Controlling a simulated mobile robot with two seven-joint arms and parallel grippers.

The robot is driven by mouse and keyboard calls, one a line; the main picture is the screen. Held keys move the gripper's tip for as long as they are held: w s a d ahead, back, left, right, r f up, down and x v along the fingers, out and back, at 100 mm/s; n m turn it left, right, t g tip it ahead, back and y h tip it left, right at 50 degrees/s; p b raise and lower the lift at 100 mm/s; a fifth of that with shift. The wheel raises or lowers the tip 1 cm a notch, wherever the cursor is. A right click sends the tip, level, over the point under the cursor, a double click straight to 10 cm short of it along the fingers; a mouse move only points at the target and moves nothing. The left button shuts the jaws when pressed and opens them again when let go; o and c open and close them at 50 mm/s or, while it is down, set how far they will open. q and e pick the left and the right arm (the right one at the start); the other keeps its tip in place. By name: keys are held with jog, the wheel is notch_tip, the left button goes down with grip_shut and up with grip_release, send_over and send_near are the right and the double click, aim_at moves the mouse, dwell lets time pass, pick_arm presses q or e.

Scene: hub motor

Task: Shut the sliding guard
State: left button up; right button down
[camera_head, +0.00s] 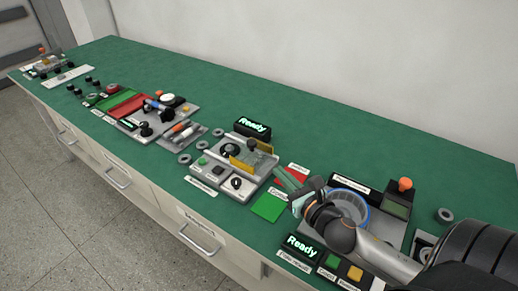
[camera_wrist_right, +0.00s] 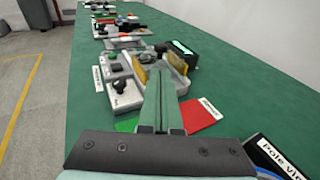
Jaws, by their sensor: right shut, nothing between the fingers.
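The guard (camera_head: 262,147) appears as yellow-edged, partly clear panels on a grey fixture (camera_head: 222,157) in the middle of the bench. In the right wrist view its yellow panel (camera_wrist_right: 179,64) shows just beyond my fingers, partly hidden by them. A dark round part stands by the panels. I cannot tell how far along its track the guard is. My right gripper (camera_head: 281,172) is shut and empty. Its fingertips (camera_wrist_right: 160,72) point at the fixture from its right side; contact with the guard cannot be made out. My left gripper is not in view.
A lit "Ready" display (camera_head: 252,128) stands behind the fixture. A red plate (camera_head: 291,173) and green plate (camera_head: 269,207) lie to its right. My right arm passes over a station with a blue ring (camera_head: 352,203). More fixtures stand left; the bench's back strip is clear.

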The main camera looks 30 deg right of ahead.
aim_at(253, 146)
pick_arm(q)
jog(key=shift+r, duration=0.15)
pick_arm(e)
jog(key=w, duration=0.4)
jog(key=w+f, duration=0.1)
jog(key=w, duration=0.3)
jog(key=w+d+f, duration=0.1)
jog(key=w, duration=0.3)
jog(key=shift+w, duration=0.1)
